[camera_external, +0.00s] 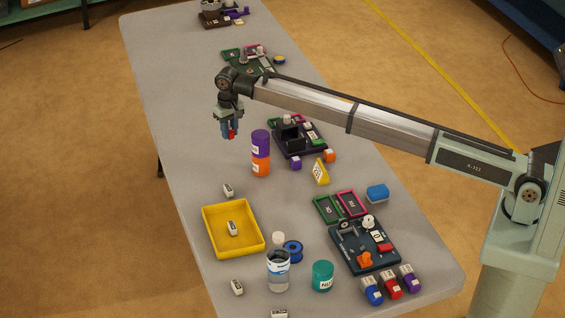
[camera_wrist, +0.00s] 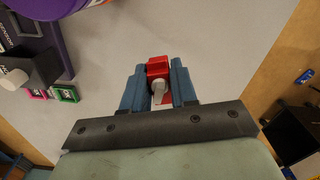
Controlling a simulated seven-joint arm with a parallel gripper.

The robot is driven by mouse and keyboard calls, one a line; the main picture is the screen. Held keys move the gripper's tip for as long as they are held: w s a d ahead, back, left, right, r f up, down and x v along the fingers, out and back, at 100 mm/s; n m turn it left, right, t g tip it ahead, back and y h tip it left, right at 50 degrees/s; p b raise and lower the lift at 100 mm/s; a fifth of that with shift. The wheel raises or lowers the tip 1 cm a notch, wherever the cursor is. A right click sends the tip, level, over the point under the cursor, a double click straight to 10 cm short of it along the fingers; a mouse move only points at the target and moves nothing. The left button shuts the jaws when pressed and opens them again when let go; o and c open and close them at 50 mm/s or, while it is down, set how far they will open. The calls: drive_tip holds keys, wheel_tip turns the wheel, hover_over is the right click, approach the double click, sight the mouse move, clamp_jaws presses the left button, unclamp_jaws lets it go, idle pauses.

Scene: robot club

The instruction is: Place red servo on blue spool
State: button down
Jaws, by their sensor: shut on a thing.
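My gripper (camera_external: 229,131) is raised above the far left part of the table, beyond the stacked canisters. It is shut on the red servo (camera_external: 231,134), which shows between the blue fingers. In the wrist view the red servo (camera_wrist: 157,68) with its pale shaft sits between the fingertips of my gripper (camera_wrist: 160,85). The blue spool (camera_external: 292,250) lies on the near part of the table, beside a clear jar with a blue band and right of the yellow tray. It is not in the wrist view.
A purple canister (camera_external: 260,141) stands on an orange one (camera_external: 260,164), close to my gripper. The yellow tray (camera_external: 207,229) holds a small white labelled block. The clear jar (camera_external: 278,277), a teal canister (camera_external: 323,275) and a dark blue board (camera_external: 352,258) surround the spool's area.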

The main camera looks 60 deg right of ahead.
drive_tip(key=s+a+r+n, duration=0.1)
drive_tip(key=s+a, duration=0.4)
drive_tip(key=a, duration=0.5)
drive_tip(key=s+a+r+n, duration=0.15)
drive_tip(key=s+a, duration=0.35)
drive_tip(key=a, duration=0.5)
drive_tip(key=s+a+r+n, duration=0.1)
drive_tip(key=s+a, duration=0.4)
drive_tip(key=a, duration=0.5)
drive_tip(key=n, duration=0.2)
hover_over(295, 248)
drive_tip(key=shift+f, duration=4.75)
drive_tip(key=shift+f, duration=0.1)
drive_tip(key=c, duration=0.9)
unclamp_jaws()
